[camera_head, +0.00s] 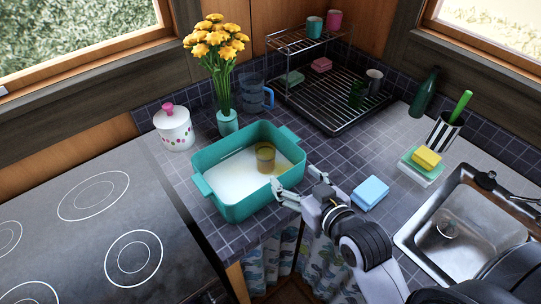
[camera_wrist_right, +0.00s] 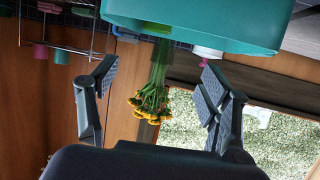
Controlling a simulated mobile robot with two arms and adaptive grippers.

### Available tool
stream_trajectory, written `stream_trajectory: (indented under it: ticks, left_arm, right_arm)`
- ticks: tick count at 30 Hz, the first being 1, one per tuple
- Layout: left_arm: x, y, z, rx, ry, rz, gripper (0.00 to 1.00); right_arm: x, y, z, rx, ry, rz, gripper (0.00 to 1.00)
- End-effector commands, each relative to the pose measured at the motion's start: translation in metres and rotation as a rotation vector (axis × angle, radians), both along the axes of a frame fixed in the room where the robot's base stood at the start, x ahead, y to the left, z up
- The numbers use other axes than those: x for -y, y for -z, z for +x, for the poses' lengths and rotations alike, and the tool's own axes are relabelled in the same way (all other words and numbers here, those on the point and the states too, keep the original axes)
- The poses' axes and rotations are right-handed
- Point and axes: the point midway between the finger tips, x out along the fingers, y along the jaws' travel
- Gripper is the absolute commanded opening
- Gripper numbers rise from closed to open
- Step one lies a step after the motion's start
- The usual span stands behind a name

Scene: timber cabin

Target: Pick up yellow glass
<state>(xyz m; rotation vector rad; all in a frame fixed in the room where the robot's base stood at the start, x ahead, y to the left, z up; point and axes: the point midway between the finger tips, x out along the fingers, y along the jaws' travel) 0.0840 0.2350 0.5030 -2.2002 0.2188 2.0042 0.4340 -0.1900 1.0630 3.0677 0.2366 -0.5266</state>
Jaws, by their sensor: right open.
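The yellow glass (camera_head: 265,157), see-through amber, stands upright inside the teal basin (camera_head: 243,208), towards its right end. The basin sits on the tiled counter and has a white inner floor. My right gripper (camera_head: 292,181) is open and empty at the basin's front right wall, with the glass beyond its fingers. In the right wrist view my gripper's two fingers (camera_wrist_right: 160,75) are spread apart with nothing between them. The teal basin (camera_wrist_right: 200,25) shows there at the top, and its wall hides the glass. My left gripper is not in view.
A vase with yellow flowers (camera_head: 227,122), a blue mug (camera_head: 252,92) and a lidded white jar (camera_head: 174,130) stand behind the basin. A wire dish rack (camera_head: 325,100) is at the back. A blue sponge (camera_head: 371,192) lies right of my gripper, near the sink (camera_head: 465,225).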

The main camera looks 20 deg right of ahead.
Motion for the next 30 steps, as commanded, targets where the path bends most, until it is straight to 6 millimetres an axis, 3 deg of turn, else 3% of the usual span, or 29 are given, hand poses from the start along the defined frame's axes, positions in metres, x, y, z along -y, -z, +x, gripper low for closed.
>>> stream_trajectory:
  ticks: [5, 15, 30]
  left_arm:
    - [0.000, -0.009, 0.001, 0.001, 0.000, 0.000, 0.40]
    - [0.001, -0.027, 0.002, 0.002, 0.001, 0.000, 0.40]
    - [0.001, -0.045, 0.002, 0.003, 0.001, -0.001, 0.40]
  right_arm:
    - [-0.003, 0.007, 0.023, -0.007, 0.001, -0.011, 0.72]
    - [-0.013, 0.032, 0.090, -0.008, 0.001, -0.006, 0.72]
    - [-0.014, 0.050, 0.135, -0.008, 0.001, -0.007, 0.72]
